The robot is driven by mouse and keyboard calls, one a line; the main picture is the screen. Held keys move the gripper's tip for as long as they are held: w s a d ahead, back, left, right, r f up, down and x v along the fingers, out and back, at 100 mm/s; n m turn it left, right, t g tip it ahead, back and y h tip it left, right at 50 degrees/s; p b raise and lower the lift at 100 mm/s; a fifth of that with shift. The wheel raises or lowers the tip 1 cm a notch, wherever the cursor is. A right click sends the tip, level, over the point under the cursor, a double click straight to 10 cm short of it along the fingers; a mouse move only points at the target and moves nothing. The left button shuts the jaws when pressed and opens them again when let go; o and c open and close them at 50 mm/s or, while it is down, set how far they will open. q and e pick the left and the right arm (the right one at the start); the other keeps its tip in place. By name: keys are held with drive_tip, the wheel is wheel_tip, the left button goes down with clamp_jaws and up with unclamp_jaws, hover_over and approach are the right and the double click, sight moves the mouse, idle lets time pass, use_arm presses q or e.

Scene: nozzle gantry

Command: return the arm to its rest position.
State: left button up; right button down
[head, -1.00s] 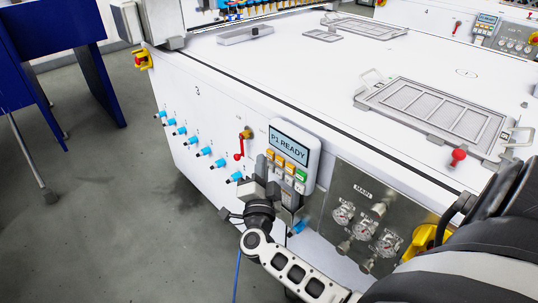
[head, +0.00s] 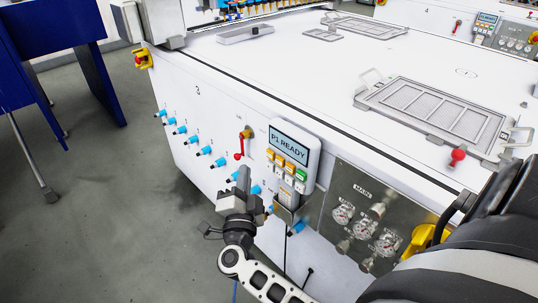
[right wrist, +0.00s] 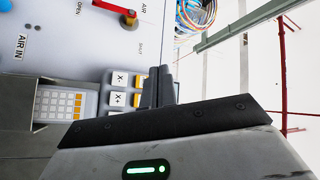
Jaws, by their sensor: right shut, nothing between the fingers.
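My right gripper (head: 243,182) is in front of the white machine's side panel in the head view, left of the control box (head: 292,152) whose screen reads "P1 READY". Its fingers are together and hold nothing. In the right wrist view the closed fingers (right wrist: 160,88) show beside the box's X keys (right wrist: 119,78), with a gap of panel in view around them. Whether the fingertips touch anything cannot be told, but they look apart from the box. My left gripper is not in view.
A red-handled valve (head: 240,147) and a row of blue fittings (head: 205,151) stick out of the panel. A gauge plate (head: 365,215) is to the right. A holder (head: 290,214) hangs under the control box. Grey floor (head: 110,220) at the left is clear.

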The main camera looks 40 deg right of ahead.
drive_tip(key=shift+a, duration=0.15)
idle(0.6)
drive_tip(key=s+a+r+n+t+y+p, duration=0.15)
drive_tip(key=s+a+n+y+p, duration=0.4)
drive_tip(key=a+n+y, duration=0.9)
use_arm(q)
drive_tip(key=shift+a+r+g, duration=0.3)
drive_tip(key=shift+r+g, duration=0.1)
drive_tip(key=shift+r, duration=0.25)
use_arm(e)
drive_tip(key=s+f+n+g+y, duration=0.2)
drive_tip(key=s+f+n+g, duration=0.3)
drive_tip(key=s, duration=0.6)
drive_tip(key=shift+s+d+f+n+g, duration=0.25)
drive_tip(key=shift+n+g, duration=0.5)
drive_tip(key=shift+n, duration=0.5)
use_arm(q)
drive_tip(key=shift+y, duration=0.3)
use_arm(e)
drive_tip(key=shift+y, duration=0.35)
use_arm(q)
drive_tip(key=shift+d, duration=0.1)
use_arm(e)
drive_tip(key=shift+d, duration=0.15)
